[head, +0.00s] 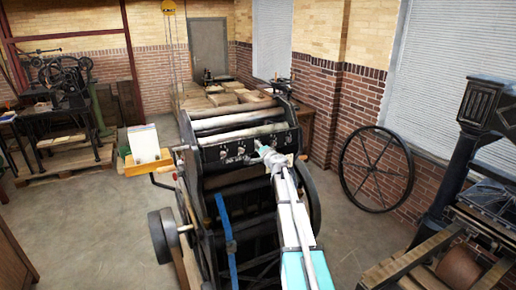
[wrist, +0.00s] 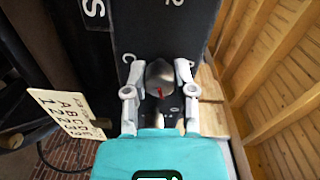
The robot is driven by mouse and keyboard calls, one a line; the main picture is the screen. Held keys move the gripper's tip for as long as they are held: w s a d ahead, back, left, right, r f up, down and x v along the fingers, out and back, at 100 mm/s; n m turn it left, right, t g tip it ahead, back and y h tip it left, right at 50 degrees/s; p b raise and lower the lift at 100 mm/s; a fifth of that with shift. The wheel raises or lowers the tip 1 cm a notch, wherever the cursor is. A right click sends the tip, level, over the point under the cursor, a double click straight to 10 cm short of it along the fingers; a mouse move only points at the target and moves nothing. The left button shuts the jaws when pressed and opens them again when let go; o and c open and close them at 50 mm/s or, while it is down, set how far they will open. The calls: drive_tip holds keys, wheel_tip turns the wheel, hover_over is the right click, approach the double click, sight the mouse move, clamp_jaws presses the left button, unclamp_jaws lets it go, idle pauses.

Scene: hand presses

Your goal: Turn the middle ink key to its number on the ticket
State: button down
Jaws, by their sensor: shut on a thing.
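In the wrist view a dark grey rounded ink key (wrist: 160,78) with a red mark sits between the two pale fingers of my gripper (wrist: 160,68). The fingers are shut on it, one on each side. In the head view my gripper (head: 264,152) is at the right part of the dark key panel (head: 225,153) on the press. The other keys are small there, and my arm hides part of the panel.
The press has pale rollers (head: 238,118) above the panel. A wooden shelf (head: 150,167) with a paper stack (head: 145,143) sticks out at its left. A large spoked wheel (head: 376,168) leans at the right wall. Floor (head: 100,225) is open at the left.

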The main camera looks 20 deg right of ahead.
drive_tip(key=shift+m, duration=0.5)
drive_tip(key=shift+c, duration=2.2)
unclamp_jaws()
drive_tip(key=shift+n, duration=0.3)
